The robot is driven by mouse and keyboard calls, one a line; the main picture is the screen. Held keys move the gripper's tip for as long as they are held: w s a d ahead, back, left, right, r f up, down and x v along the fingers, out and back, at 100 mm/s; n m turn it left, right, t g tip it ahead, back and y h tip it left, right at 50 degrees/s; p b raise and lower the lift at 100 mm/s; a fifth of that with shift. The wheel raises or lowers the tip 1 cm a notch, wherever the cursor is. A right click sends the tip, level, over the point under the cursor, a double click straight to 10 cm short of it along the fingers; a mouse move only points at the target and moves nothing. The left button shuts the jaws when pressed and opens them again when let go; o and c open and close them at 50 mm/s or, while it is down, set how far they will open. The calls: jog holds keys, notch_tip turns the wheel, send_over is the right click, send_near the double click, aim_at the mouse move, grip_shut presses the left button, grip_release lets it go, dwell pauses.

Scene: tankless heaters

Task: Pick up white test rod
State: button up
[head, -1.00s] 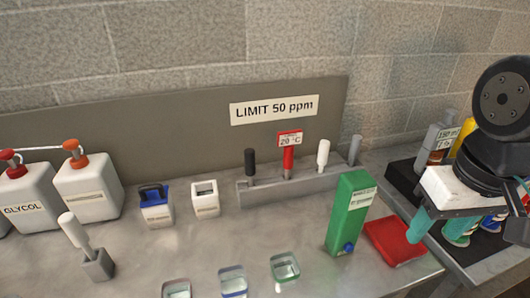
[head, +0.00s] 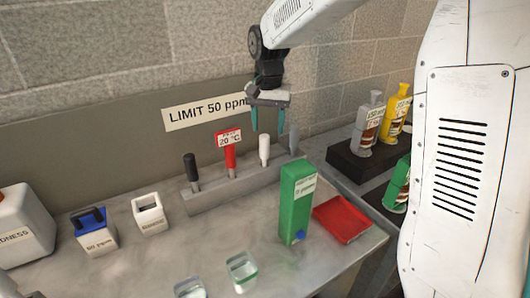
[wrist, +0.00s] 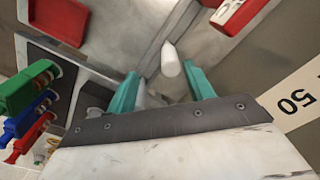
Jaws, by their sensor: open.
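The white test rod (head: 264,149) stands upright in the grey rack (head: 215,196), between the red 20 °C rod (head: 230,157) and a grey rod (head: 294,140). My gripper (head: 268,130) is open above the rack, its teal fingers pointing down near the white rod's top. In the wrist view the white rod's rounded tip (wrist: 171,62) shows beyond and between the open fingertips (wrist: 163,77). I cannot tell whether either finger touches it.
A black rod (head: 191,170) stands at the rack's left end. A green box (head: 296,205) and a red tray (head: 343,219) are in front and to the right. Bottles stand on a black stand (head: 350,165) at right. The "LIMIT 50 ppm" wall sign (head: 205,110) is behind.

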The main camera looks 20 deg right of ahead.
aim_at(265, 147)
jog(key=shift+w+a+f, duration=0.15)
jog(key=shift+w+f, duration=0.65)
jog(key=shift+w, duration=0.1)
jog(key=f, duration=0.7)
jog(key=shift+w+f, duration=0.2)
jog(key=shift+f, duration=0.1)
jog(key=c, duration=1.1)
